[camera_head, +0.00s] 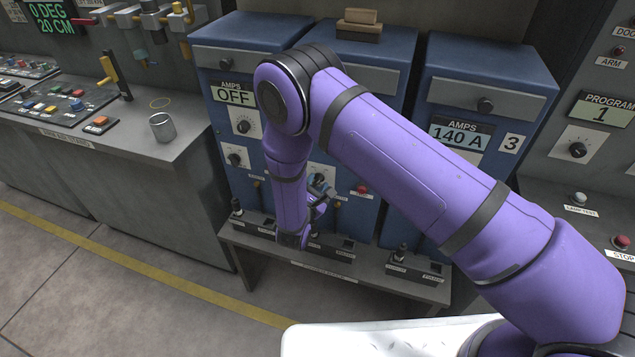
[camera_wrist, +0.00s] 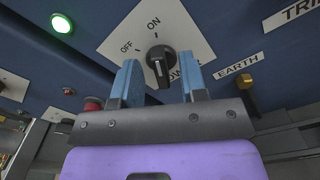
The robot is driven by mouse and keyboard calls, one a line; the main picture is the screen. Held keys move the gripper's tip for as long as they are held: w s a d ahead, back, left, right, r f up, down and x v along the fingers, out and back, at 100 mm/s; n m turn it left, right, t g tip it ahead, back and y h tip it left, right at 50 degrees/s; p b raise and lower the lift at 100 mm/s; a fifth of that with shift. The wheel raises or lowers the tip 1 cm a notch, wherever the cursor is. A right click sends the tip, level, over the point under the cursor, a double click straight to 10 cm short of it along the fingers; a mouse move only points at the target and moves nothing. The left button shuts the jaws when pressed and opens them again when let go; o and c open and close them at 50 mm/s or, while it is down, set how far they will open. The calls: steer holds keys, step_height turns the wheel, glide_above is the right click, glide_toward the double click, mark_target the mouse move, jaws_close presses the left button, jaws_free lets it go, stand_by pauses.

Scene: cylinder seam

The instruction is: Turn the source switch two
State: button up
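The source switch is a black rotary knob (camera_wrist: 160,62) on a white plate marked OFF, ON and POWER on a blue cabinet front. Its grip stands nearly upright in the wrist view with a pale mark on its face; I cannot tell for certain which label it points at. My gripper (camera_wrist: 161,85) is open, with one blue finger on each side of the knob's lower part and visible gaps to both. In the head view my gripper (camera_head: 318,195) is at the front of the middle blue cabinet (camera_head: 385,45), whose display and number are hidden by my arm.
A green lamp (camera_wrist: 62,23) is lit near the switch. A red button (camera_wrist: 92,103) and a brass EARTH post (camera_wrist: 245,82) lie close to the fingers. The left cabinet (camera_head: 255,35) reads OFF; the right cabinet (camera_head: 485,60), marked 3, reads 140 A.

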steer(key=shift+w+d, duration=0.2)
steer(key=shift+w, duration=0.3)
jaws_close()
